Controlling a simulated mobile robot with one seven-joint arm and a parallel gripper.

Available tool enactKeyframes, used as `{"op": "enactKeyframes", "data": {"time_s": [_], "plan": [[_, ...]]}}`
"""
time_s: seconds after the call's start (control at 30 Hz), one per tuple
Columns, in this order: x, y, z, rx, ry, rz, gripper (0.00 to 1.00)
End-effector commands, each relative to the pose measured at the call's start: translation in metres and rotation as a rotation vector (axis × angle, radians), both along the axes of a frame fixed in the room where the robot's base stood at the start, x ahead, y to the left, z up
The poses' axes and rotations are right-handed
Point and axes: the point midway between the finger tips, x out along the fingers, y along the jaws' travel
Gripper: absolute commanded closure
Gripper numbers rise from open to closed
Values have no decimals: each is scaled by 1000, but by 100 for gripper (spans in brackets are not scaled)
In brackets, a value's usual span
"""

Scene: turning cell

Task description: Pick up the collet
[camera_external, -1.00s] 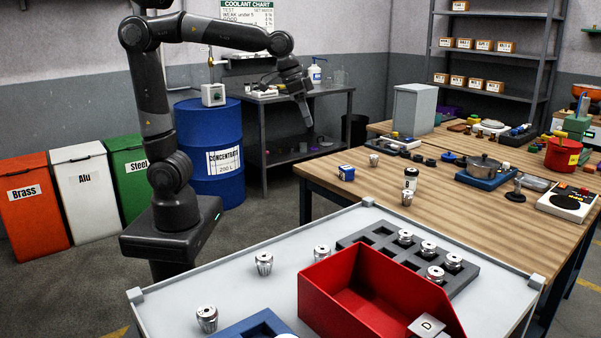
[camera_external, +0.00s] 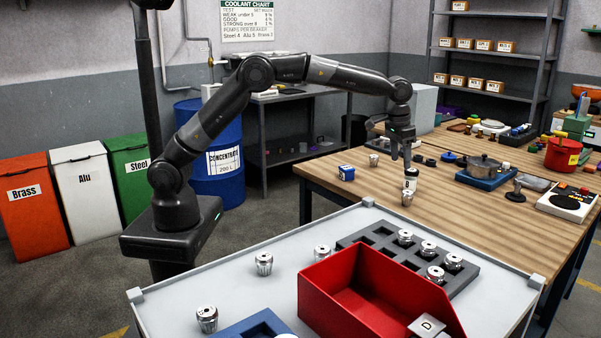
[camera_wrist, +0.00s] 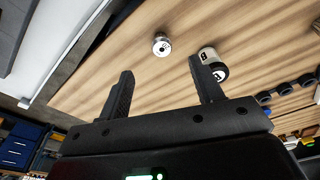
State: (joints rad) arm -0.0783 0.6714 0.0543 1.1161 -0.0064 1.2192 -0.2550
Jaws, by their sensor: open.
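Several silver collets are in view. One collet (camera_external: 406,199) stands on the wooden table in front of a white canister with a dark top (camera_external: 411,179). Another collet (camera_external: 373,160) stands farther back on the same table. My gripper (camera_external: 400,157) is open and points down above the table, close to the canister. In the wrist view a collet (camera_wrist: 162,46) lies beyond the gap between my open fingers (camera_wrist: 165,88), with nothing between them. The canister (camera_wrist: 213,63) is just right of it, behind the right fingertip.
In front, a white bench (camera_external: 240,292) carries a red bin (camera_external: 345,295), a grey rack (camera_external: 462,285) and more collets.

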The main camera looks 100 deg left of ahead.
Motion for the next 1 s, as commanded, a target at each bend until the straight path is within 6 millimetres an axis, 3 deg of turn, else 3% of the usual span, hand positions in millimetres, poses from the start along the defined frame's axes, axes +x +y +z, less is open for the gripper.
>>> {"op": "enactKeyframes", "data": {"time_s": [0.2,1.0], "plan": [[17,5,-24,1,19,17,40],[35,10,-117,0,22,18,40]]}}
